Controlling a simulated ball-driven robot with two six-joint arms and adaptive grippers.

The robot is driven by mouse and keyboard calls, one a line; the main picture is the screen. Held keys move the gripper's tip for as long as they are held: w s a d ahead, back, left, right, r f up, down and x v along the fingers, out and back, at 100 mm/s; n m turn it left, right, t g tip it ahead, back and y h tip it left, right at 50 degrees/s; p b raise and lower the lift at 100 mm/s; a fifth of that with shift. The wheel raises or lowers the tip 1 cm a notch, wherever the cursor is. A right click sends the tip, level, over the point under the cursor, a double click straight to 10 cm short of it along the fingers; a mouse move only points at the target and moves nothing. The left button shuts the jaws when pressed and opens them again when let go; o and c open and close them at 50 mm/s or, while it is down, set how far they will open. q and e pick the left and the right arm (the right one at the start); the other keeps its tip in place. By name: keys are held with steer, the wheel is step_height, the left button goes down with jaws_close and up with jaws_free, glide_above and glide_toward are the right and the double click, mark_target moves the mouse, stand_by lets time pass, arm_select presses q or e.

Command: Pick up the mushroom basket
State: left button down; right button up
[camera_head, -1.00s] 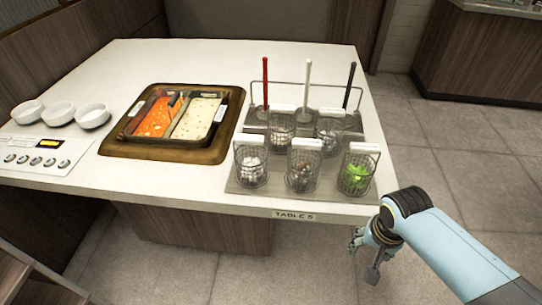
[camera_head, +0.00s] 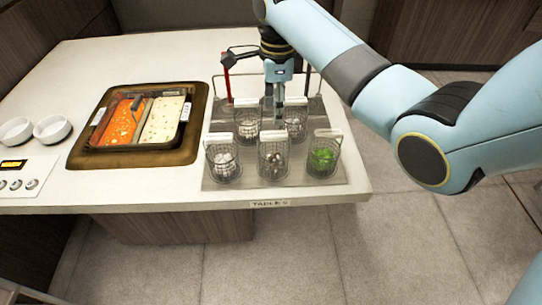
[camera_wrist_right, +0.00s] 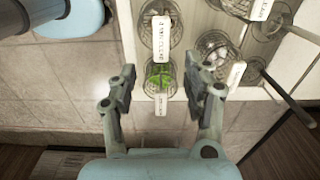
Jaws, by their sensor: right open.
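Several wire baskets with white label handles stand in two rows on a grey tray. The front middle basket (camera_head: 273,165) holds pale and dark pieces that may be mushrooms; its label is too small to read. The front left basket (camera_head: 223,165) holds white balls, and the front right basket (camera_head: 321,163) holds green leaves. My right gripper (camera_head: 279,108) is open, pointing down over the back row, near the gap between its two baskets. In the right wrist view its open fingers (camera_wrist_right: 163,82) frame the green contents below, holding nothing. My left gripper is not in view.
A hotpot (camera_head: 197,135) with red and white broths is on the left. White bowls (camera_head: 52,130) sit farther left. The table front edge is clear.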

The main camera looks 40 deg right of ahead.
mark_target(274, 133)
steer(key=shift+w+f, duration=0.15)
steer(key=shift+w, duration=0.05)
step_height(274, 133, down, 10)
steer(key=shift+a+f, duration=0.1)
steer(key=shift+a, duration=0.05)
jaws_close()
stand_by(0.5)
